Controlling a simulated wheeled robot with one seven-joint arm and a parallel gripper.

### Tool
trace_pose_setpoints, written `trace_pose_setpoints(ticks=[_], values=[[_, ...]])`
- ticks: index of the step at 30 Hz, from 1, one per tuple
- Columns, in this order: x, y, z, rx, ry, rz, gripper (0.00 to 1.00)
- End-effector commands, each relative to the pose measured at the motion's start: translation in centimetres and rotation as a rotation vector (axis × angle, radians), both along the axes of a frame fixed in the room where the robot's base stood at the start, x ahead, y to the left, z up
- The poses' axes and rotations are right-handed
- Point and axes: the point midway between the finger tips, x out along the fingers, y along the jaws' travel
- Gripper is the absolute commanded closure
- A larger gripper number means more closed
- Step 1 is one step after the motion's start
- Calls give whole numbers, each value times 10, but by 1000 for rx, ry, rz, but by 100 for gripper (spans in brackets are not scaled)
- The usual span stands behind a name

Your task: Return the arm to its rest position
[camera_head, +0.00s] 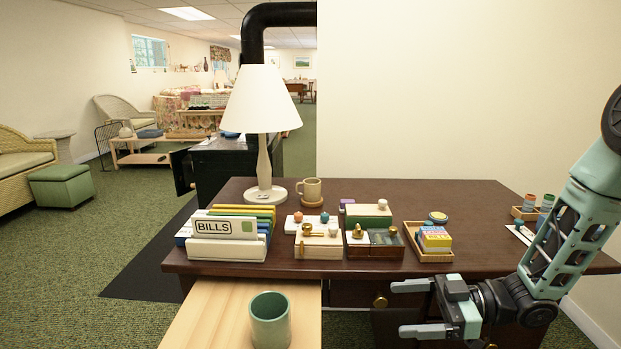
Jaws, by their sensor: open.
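My gripper (408,308) is at the lower right, in front of the dark desk's front edge. My arm comes in from the right edge of the picture and bends down to the gripper. The gripper hides part of the desk front and drawers behind it. Whether it touches the desk cannot be told.
The dark desk (480,228) bears a white lamp (264,110), a "BILLS" file holder (225,248), a mug (311,190), organizer boxes and a tray of colored blocks (434,240). A light wooden surface (215,315) with a green cup (270,322) stands in front, left of my gripper.

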Motion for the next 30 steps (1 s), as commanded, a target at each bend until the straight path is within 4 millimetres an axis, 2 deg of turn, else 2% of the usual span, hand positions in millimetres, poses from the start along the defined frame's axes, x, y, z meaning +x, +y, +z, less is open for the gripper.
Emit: trace_pose_setpoints(ticks=[12,17,20,23,30], values=[[37,37,5,-343,-24,-219,17],[40,48,17,-547,11,-368,17],[27,50,27,-689,72,-476,17],[-4,49,37,-824,167,-571,17],[-112,42,56,-1060,459,-681,17]])
